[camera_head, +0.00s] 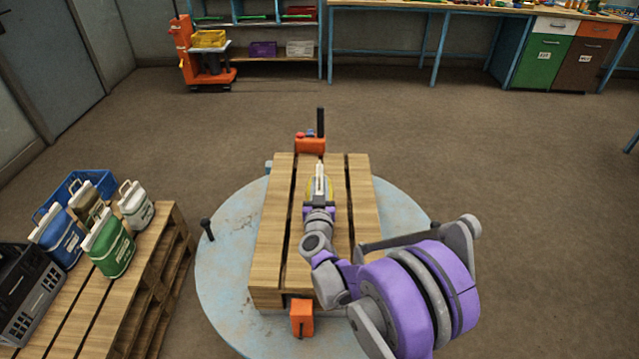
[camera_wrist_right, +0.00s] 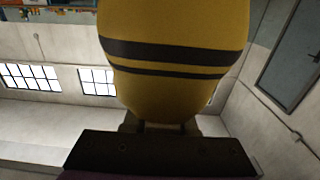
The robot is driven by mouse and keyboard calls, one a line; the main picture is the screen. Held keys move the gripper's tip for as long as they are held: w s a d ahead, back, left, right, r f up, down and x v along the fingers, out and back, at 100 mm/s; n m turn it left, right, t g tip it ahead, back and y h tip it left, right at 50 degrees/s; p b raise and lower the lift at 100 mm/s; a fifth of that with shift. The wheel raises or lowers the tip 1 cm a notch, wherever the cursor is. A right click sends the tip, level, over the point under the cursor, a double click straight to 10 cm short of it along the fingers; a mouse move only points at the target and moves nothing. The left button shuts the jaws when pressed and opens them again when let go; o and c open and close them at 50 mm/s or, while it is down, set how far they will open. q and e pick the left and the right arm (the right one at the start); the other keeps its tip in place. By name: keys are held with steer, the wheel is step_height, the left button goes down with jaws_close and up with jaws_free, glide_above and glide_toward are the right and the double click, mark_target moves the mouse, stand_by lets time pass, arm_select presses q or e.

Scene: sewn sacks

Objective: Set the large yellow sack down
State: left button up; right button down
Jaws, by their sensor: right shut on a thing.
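The large yellow sack (camera_wrist_right: 175,85) fills the upper middle of the right wrist view, with two dark bands across it. My right gripper (camera_wrist_right: 165,127) is shut on its near end. In the head view only slivers of yellow sack (camera_head: 309,188) show around my right gripper (camera_head: 319,185), which hides most of it. Sack and gripper are over the middle of a slatted wooden pallet (camera_head: 272,235). I cannot tell whether the sack touches the slats. My left gripper is not in view.
The pallet lies on a round pale-blue turntable (camera_head: 225,270) with orange fittings at its front and back (camera_head: 310,144). At left, another pallet (camera_head: 150,255) bears several handled sacks, including a green one (camera_head: 110,245), and a dark crate (camera_head: 25,295). Open floor lies behind.

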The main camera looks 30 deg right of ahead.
steer(key=c, duration=1.2)
jaws_free()
steer(key=shift+f, duration=0.2)
steer(key=o, duration=0.5)
steer(key=shift+r, duration=0.1)
